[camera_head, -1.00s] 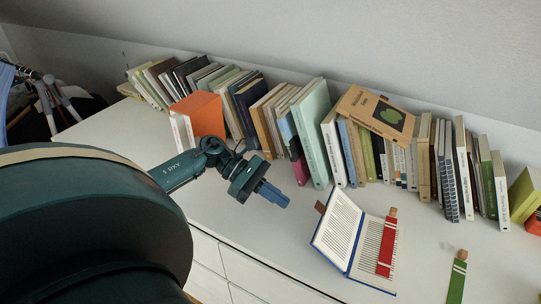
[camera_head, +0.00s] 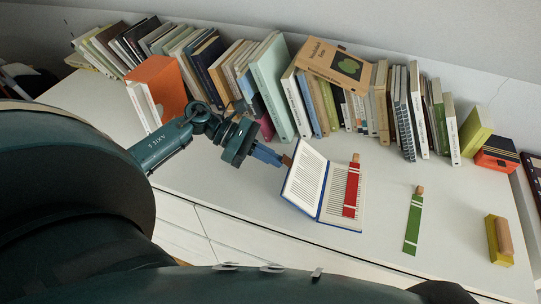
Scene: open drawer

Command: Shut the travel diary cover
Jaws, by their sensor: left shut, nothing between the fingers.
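The travel diary (camera_head: 323,190) lies open on the white dresser top, with a blue cover edge and printed pages. Its left cover and pages stand tilted up, and its right page lies flat. A red bookmark (camera_head: 351,190) with a tan end lies on the right page. My right gripper does not show.
A row of books (camera_head: 310,95) stands along the wall behind. A green bookmark (camera_head: 413,220) and a yellow block with a tan cylinder (camera_head: 499,240) lie to the right. The dresser's front edge (camera_head: 260,225) runs below the diary. White surface (camera_head: 385,215) is bare right of the diary.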

